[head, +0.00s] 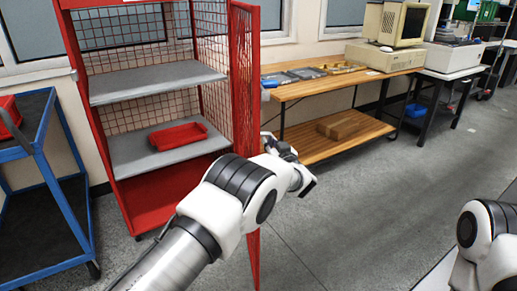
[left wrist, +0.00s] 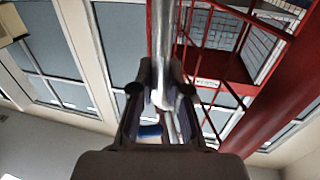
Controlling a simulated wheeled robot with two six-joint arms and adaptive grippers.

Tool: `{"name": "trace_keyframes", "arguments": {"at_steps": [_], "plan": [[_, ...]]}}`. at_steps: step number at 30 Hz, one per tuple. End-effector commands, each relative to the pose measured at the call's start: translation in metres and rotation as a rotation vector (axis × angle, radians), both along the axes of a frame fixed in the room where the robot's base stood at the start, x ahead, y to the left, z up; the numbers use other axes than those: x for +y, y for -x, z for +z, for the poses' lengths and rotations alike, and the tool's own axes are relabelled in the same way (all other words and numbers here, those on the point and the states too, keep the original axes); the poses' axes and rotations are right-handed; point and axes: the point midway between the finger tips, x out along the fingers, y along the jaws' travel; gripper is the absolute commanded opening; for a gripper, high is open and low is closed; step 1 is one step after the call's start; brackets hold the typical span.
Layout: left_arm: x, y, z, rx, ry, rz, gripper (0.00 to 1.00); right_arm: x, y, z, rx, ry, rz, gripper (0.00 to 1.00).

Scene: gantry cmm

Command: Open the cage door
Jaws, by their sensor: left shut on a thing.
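The red cage (head: 122,194) stands at the left with its front open and grey shelves showing. Its red mesh door (head: 240,80) stands swung outward, seen nearly edge-on. My left gripper (head: 284,150) is on the far, right side of the door, partly hidden by my own arm. In the left wrist view my left gripper (left wrist: 160,95) is shut around an upright silver bar (left wrist: 162,40), which looks like the door handle. The head view hides this grasp. Of my right arm only a link shows at the lower right; its gripper is out of view.
A red tray (head: 178,136) lies on a cage shelf. A blue cart (head: 62,190) stands at the left. A wooden bench (head: 340,82) with a brown box (head: 342,124) on its lower shelf stands behind the door. The grey floor (head: 370,215) at the right is clear.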

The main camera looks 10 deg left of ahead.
Motion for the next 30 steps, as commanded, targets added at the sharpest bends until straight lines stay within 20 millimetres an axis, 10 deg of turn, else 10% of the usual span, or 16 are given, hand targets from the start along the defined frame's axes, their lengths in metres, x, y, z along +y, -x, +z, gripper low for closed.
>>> {"name": "trace_keyframes", "arguments": {"at_steps": [17,20,30], "plan": [[-0.0067,-0.0068,0.0033,-0.004,-0.001,0.019,0.00,0.0000,0.0000,-0.0030,0.000,0.000,0.000,0.51],[-0.0066,-0.0069,0.0033,-0.004,-0.001,0.019,0.41,0.0000,0.0000,-0.0030,0.000,0.000,0.000,0.51],[-0.0077,-0.0065,0.0046,-0.004,0.000,0.018,0.41,0.0000,0.0000,-0.0030,0.000,0.000,0.000,0.51]]}}
